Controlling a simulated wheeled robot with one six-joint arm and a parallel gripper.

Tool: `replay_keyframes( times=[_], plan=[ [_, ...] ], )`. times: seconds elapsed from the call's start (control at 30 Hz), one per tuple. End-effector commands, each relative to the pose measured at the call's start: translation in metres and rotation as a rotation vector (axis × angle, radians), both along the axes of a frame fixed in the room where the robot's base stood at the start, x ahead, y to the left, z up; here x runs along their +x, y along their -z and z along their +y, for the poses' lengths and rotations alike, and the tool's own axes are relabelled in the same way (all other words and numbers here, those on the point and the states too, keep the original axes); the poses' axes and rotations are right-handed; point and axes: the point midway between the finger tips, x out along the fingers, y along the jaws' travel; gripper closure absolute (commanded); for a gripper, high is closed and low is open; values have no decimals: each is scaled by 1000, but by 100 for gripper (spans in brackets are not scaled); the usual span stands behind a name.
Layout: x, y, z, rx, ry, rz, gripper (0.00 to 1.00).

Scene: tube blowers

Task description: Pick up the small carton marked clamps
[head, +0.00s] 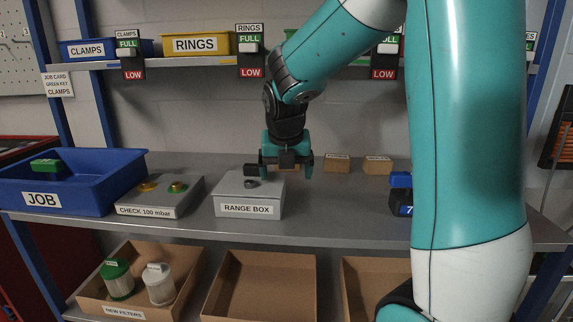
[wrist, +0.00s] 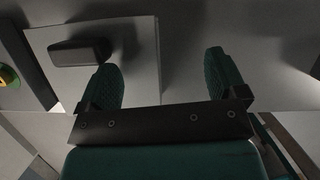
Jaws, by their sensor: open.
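Two small brown cartons, one (head: 337,163) and another beside it to the right (head: 377,166), stand at the back of the bench, right of my gripper. Each has a pale label too small to read, so I cannot tell which is marked clamps. My gripper (head: 285,171) points down, open, above and behind the right part of the grey range box (head: 235,190). A bit of brown shows between its fingers; it may be another carton behind, mostly hidden. In the wrist view the open fingers (wrist: 165,80) have nothing between them, and no carton is clearly seen there.
The range box, with a dark knob, also shows in the wrist view (wrist: 135,75). Left on the bench (head: 340,220) are a grey check box (head: 150,208) and blue JOB bin (head: 80,200) holding a green item. A blue-and-black device (head: 400,195) stands right, partly behind my arm.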

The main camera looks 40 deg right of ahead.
Motion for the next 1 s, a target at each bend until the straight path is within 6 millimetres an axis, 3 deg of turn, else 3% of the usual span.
replay_keyframes(
  times=[0.03, 0.5, 0.87, 1.0],
  plan=[
    [18, -2, -22, -26, 47, -45, 0],
    [95, -2, -95, -22, 44, -42, 0],
    [121, -4, -119, -20, 38, -40, 0],
    [127, 18, -126, -20, 38, -38, 0]
  ],
)
